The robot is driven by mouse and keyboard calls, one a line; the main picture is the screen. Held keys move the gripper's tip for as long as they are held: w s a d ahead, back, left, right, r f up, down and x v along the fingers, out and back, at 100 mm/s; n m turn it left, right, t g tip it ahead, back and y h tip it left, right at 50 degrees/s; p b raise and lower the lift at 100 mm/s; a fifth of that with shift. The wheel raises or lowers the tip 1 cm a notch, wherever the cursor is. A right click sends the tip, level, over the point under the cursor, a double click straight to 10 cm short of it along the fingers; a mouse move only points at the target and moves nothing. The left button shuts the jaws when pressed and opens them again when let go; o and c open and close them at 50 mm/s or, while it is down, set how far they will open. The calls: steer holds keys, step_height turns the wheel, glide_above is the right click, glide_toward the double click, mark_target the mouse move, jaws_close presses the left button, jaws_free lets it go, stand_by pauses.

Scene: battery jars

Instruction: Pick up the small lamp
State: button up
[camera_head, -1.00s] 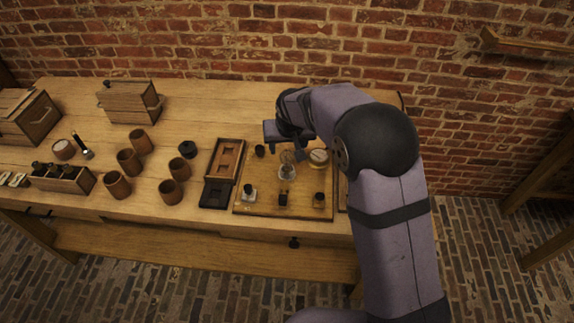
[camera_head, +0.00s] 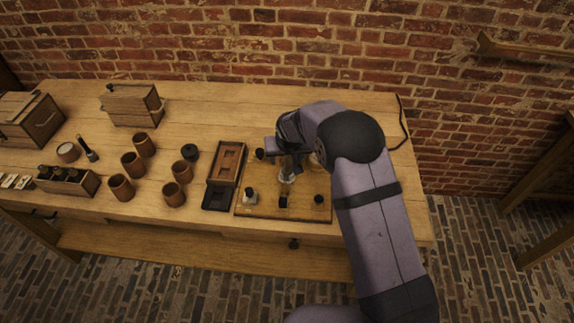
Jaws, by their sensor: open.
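The small lamp (camera_head: 287,177) looks like a clear glass piece on a pale base. It stands upright on the wooden board (camera_head: 262,210) at the right part of the table. My gripper (camera_head: 287,158) is just above and behind the lamp, very close to it or around its top; I cannot tell whether they touch. The gripper is open. My wrist hides part of the lamp's top and most of the round dial (camera_head: 317,159) at its right.
Small dark-topped parts (camera_head: 250,195) stand on the board. A wooden tray (camera_head: 225,160) lies left of it. Several brown cups (camera_head: 132,164), a dark-handled tool (camera_head: 87,149) and wooden boxes (camera_head: 130,105) stand further left. The table's back middle is clear.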

steer(key=shift+w+f, duration=0.15)
steer(key=shift+f, duration=0.25)
steer(key=shift+c, duration=0.4)
steer(key=c, duration=1.2)
steer(key=shift+o, duration=0.2)
step_height(320, 180, up, 10)
steer(key=b, duration=0.3)
steer(key=shift+a, duration=0.1)
